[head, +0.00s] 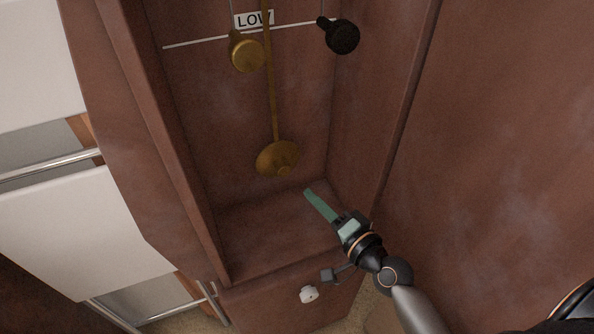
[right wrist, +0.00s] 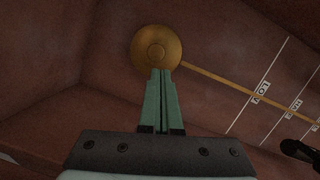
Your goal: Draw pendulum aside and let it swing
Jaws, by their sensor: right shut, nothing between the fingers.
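The pendulum is a brass disc (head: 277,158) on a thin brass rod (head: 272,95), hanging inside the tall brown clock case in the head view. The disc also shows in the right wrist view (right wrist: 157,48), just beyond my fingertips. My right gripper (head: 308,192) is shut and empty, its green fingers together. In the head view its tips are below and right of the disc, with a visible gap. In the right wrist view the tips (right wrist: 161,72) overlap the disc's lower edge; contact cannot be told. My left gripper is not in view.
A brass weight (head: 246,54) and a black weight (head: 342,37) hang on either side of the rod near a white line and a LOW label (head: 254,19). The case's side walls (head: 165,130) flank the opening. The case floor (head: 270,235) is bare. White drawers (head: 75,225) stand at left.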

